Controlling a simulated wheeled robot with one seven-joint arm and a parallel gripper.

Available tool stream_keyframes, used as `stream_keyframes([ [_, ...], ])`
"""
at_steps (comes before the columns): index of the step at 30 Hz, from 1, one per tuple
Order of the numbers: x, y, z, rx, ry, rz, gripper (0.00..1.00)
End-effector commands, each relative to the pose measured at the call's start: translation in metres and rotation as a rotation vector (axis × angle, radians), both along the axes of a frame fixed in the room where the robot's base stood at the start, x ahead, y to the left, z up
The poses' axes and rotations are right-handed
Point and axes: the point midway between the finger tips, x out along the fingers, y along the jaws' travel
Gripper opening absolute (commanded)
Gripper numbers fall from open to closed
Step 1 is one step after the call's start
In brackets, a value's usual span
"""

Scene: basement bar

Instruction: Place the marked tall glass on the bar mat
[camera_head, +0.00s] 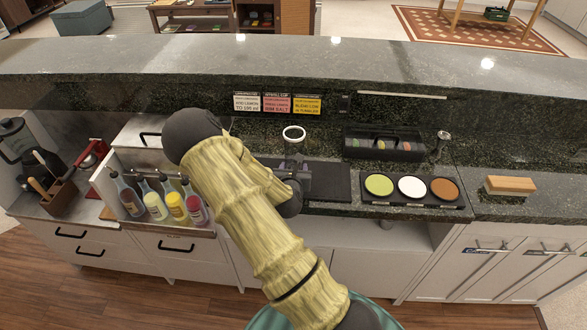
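The bar mat (332,184) is a dark, flat rectangle on the counter, left of the round dishes. My arm and gripper cover part of it. My gripper (303,176) is over or at the mat's left part, pointing away from me. Its fingers are small and dark here, and I cannot tell whether they are open, shut or holding anything. A white ring (293,133) shows on the counter behind the gripper. It may be a glass rim, but I cannot tell. No tall glass shows clearly.
A tray with three coloured round dishes (412,187) is right of the mat. Behind it is a black condiment caddy (383,144). Several bottles (155,205) stand at left, and a wooden block (510,185) lies at right. A raised ledge (330,62) runs behind.

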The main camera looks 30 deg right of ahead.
Motion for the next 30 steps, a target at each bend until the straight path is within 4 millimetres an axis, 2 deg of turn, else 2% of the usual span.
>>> stream_keyframes([
  [6, 0.000, 0.000, -0.003, -0.001, 0.000, 0.000, 0.23],
  [7, 0.000, 0.000, -0.003, 0.000, 0.001, 0.000, 0.54],
  [10, 0.000, 0.000, -0.002, 0.001, 0.001, 0.000, 0.74],
  [22, -0.001, 0.001, 0.001, 0.001, 0.001, 0.001, 0.74],
  [30, -0.029, 0.021, 0.013, 0.000, 0.002, 0.003, 0.74],
])
